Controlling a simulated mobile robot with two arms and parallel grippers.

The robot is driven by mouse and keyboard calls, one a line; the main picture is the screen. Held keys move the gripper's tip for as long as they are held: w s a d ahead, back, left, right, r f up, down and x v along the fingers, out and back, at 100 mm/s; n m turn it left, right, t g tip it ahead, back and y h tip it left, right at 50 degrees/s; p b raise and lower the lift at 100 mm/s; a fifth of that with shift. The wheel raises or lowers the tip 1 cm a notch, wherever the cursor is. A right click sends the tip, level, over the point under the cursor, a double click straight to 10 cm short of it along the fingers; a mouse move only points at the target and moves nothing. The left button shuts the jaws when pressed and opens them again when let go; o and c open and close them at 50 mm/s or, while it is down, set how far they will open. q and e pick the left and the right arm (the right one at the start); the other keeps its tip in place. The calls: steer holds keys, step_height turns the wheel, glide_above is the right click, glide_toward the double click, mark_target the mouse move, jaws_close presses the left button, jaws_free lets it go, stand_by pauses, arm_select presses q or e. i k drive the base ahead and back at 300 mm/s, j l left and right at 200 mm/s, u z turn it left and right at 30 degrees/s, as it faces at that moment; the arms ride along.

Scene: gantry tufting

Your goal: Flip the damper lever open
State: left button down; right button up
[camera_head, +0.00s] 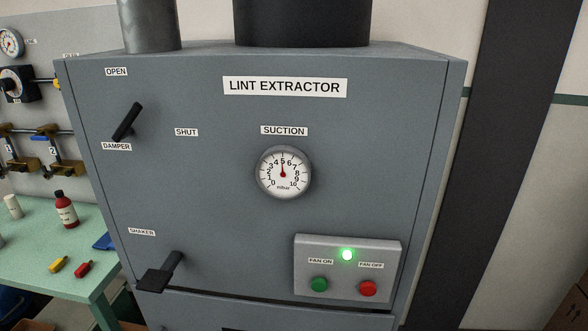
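The damper lever (127,122) is a short black handle on the upper left of the grey lint extractor's front (220,185). It is tilted, with its upper end to the right. The OPEN label (117,72) is above it, the SHUT label (186,132) is to its right and lower, and the DAMPER label (117,146) is just below. The lever's upper end points up and right, between the directions of OPEN and SHUT. Neither of my grippers shows in the head view, and nothing touches the lever.
A suction gauge (283,172) reads about 5. A control box (347,269) has a lit green lamp, a green button and a red button. A black shaker handle (163,272) sticks out low on the left. A green table (35,255) with bottles stands left.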

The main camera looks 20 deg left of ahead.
mark_target(124, 130)
steer(key=u, duration=0.4)
steer(key=j+u, duration=0.1)
steer(key=u, duration=0.65)
steer(key=i+u, duration=0.1)
steer(key=u, duration=0.3)
